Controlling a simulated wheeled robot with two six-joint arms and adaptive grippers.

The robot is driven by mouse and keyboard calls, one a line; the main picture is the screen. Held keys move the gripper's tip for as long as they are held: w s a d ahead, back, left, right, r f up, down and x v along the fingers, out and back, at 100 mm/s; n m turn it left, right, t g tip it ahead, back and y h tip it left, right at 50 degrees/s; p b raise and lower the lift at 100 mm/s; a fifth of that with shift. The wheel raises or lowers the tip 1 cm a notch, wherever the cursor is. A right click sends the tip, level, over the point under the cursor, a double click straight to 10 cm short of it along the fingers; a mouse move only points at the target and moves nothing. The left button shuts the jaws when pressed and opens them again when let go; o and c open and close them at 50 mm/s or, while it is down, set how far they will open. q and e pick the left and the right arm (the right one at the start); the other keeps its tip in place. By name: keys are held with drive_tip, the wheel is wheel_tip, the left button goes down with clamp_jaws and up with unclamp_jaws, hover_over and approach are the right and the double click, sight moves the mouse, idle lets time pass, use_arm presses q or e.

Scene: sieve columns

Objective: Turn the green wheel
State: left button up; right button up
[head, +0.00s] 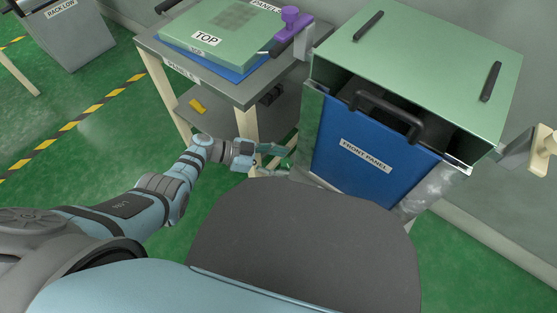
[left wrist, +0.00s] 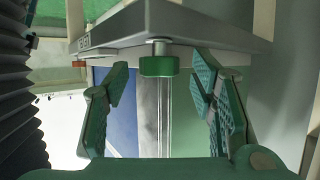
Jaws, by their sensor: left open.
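The green wheel (left wrist: 159,66) shows in the left wrist view as a short green cylinder on a pale metal stem under a grey box-like part (left wrist: 185,35). My left gripper (left wrist: 161,92) is open, with one green-padded finger on each side of the space below the wheel. The fingers appear apart from the wheel, and nothing is between them. In the head view, my left gripper (head: 276,158) is low, beside the left side of the blue front panel (head: 365,165). I cannot make out the wheel in that view. My right gripper is not in view.
A green-topped cabinet (head: 425,50) with a black-handled front panel stands at the right. A grey table (head: 215,88) carries a green panel marked TOP (head: 205,40) and a purple-handled clamp (head: 290,20). A grey rack (head: 75,35) stands far left. Green floor lies open at left.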

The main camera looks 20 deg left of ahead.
use_arm(q)
drive_tip(key=v, duration=1.2)
